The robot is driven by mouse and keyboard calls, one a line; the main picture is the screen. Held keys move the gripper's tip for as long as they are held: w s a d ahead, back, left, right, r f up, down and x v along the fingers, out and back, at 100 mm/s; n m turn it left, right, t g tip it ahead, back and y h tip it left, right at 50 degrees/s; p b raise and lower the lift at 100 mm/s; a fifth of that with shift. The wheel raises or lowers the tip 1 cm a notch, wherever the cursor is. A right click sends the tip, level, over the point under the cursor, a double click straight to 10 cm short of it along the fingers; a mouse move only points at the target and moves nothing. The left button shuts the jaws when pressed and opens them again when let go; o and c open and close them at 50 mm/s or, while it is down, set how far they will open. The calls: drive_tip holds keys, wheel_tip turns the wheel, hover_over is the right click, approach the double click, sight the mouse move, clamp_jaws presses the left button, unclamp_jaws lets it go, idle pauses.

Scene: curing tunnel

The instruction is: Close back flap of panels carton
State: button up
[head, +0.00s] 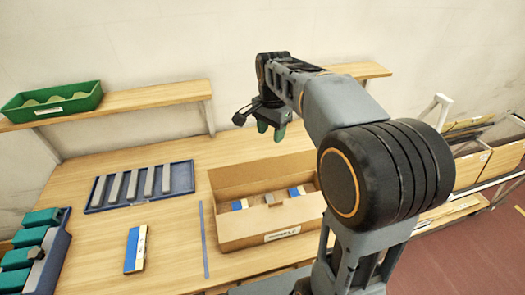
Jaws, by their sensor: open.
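The panels carton (262,235) stands on the wooden table, right of the blue tape line. It holds several blue-and-white and grey pieces. Its back flap (258,172) stands raised along the far edge. The label is on its front wall. My gripper (270,131) is above and behind the carton's far edge, pointing down, with its green fingertips apart and nothing seen between them. My own arm hides the carton's right end.
A blue tray (182,206) with several grey bars lies left of the carton. A blue-and-white block (135,249) lies in front of it. A shelf (150,101) with a green bin (52,103) runs along the wall. Teal pieces (40,219) sit at far left; cartons (469,166) stand at right.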

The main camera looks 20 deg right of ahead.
drive_tip(key=w+f+m+g+p, duration=0.1)
drive_tip(key=w+m+g, duration=0.1)
drive_tip(key=w+m, duration=0.5)
drive_tip(key=p, duration=0.2)
approach(265, 168)
drive_tip(key=f, duration=0.5)
drive_tip(key=shift+w+d+f, duration=0.1)
drive_tip(key=shift+w+f, duration=0.25)
drive_tip(key=shift+c, duration=0.3)
